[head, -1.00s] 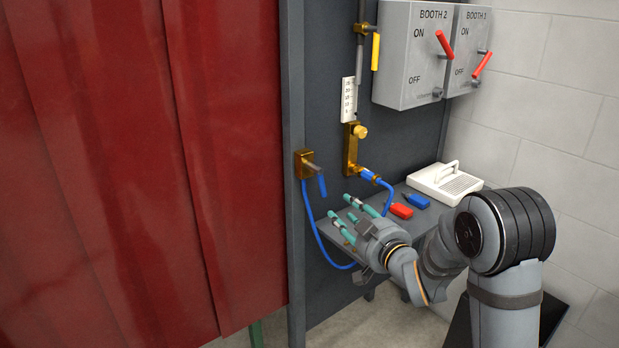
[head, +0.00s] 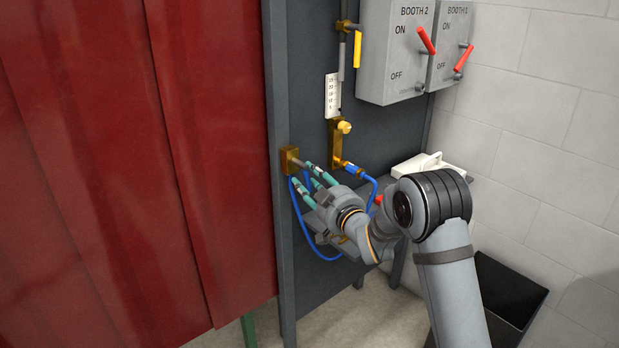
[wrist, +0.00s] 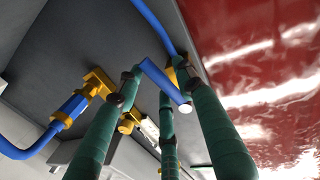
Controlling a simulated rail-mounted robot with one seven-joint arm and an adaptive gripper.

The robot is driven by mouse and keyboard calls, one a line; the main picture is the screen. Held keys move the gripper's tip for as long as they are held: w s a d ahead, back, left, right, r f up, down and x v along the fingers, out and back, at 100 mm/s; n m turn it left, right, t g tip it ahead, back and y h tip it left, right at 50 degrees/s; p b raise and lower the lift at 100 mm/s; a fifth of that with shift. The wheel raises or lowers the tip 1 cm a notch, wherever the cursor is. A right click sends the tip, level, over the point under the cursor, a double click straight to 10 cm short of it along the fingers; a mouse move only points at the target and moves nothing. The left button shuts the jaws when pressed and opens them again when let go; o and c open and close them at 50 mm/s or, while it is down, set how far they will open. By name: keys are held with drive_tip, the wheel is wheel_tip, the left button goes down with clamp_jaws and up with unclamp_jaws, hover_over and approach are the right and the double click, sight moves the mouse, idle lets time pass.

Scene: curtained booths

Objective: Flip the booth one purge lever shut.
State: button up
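The lever at my fingers is a blue handle on a grey stem from a brass valve block (head: 289,160) at the panel's left edge. No label on it is readable. In the wrist view the blue lever (wrist: 165,86) lies slanted between my fingers. In the head view my fingers hide most of it. My gripper (head: 303,175) has green fingers spread around the lever, with clear gaps between them. The left finger overlaps the lever's upper end in the wrist view; I cannot tell whether it touches.
A red curtain (head: 130,170) hangs close on the left. A brass flow fitting (head: 337,145) with a blue hose (head: 366,178) is right of the valve. Higher up are a yellow lever (head: 358,48) and grey BOOTH 2 (head: 392,62) and BOOTH 1 (head: 445,60) switch boxes. A shelf holds a white device (head: 428,164).

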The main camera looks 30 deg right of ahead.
drive_tip(key=c, duration=0.3)
clamp_jaws()
drive_tip(key=shift+f, duration=0.1)
idle(0.5)
